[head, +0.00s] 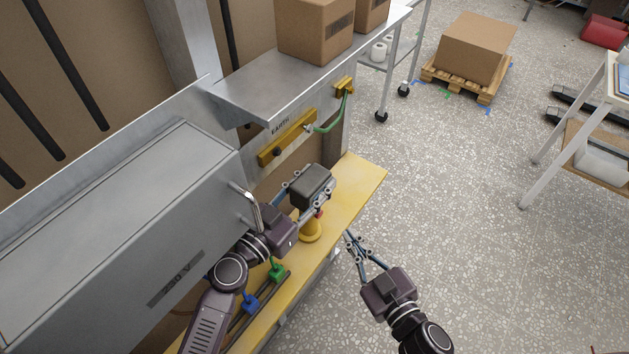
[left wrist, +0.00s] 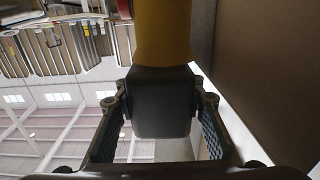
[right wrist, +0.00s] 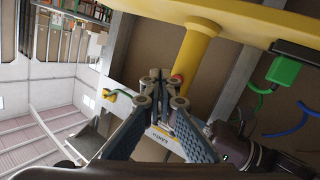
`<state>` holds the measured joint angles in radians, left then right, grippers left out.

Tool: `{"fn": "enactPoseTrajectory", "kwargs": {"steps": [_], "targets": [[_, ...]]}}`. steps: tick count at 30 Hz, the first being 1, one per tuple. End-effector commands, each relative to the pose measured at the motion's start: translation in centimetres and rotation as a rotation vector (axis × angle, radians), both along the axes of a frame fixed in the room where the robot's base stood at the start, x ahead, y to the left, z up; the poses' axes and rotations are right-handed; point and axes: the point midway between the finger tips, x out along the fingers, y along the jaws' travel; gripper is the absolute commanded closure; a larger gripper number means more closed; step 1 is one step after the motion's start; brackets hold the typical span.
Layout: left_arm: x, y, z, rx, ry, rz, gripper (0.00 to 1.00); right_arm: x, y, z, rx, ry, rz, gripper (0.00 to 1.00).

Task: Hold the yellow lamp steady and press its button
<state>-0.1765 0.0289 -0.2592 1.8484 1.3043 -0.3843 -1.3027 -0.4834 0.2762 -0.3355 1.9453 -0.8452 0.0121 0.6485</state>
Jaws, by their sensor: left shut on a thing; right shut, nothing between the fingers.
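The yellow lamp (head: 311,229) stands on the yellow shelf, with a dark grey box-shaped head (head: 311,184) on top. My left gripper (head: 305,196) is shut on this head, one finger on each side. The left wrist view shows the dark head (left wrist: 162,102) between the fingers, below the yellow post (left wrist: 165,35). A red button (head: 319,213) sits on the lamp's side; it also shows in the right wrist view (right wrist: 177,80). My right gripper (head: 349,240) is shut and empty, its tips apart from the lamp in the head view, to its right and lower.
The yellow shelf (head: 361,180) carries green (head: 277,271) and blue (head: 250,303) cable plugs. A grey metal cabinet (head: 120,230) stands at left. A steel shelf with cardboard boxes (head: 314,30) is behind the lamp. Open floor (head: 450,200) lies to the right.

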Motion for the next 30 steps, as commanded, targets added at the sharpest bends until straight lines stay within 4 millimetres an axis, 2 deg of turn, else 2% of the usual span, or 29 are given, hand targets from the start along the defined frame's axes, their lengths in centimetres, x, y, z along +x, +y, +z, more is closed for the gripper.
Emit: {"fn": "enactPoseTrajectory", "kwargs": {"steps": [6, 14, 30], "targets": [[-0.1, 0.0, -0.3, 0.001, 0.005, -0.002, 0.98, -1.1, -1.3, 0.5, -0.152, 0.036, -0.151, 1.00], [-0.1, 0.0, -0.2, 0.002, 0.005, -0.002, 0.98, -1.4, -1.9, 0.5, -0.220, 0.061, -0.208, 1.00], [-0.1, 0.0, -0.2, 0.002, 0.004, -0.002, 0.98, 2.7, 3.5, 0.7, -0.218, 0.060, -0.206, 1.00]]}}
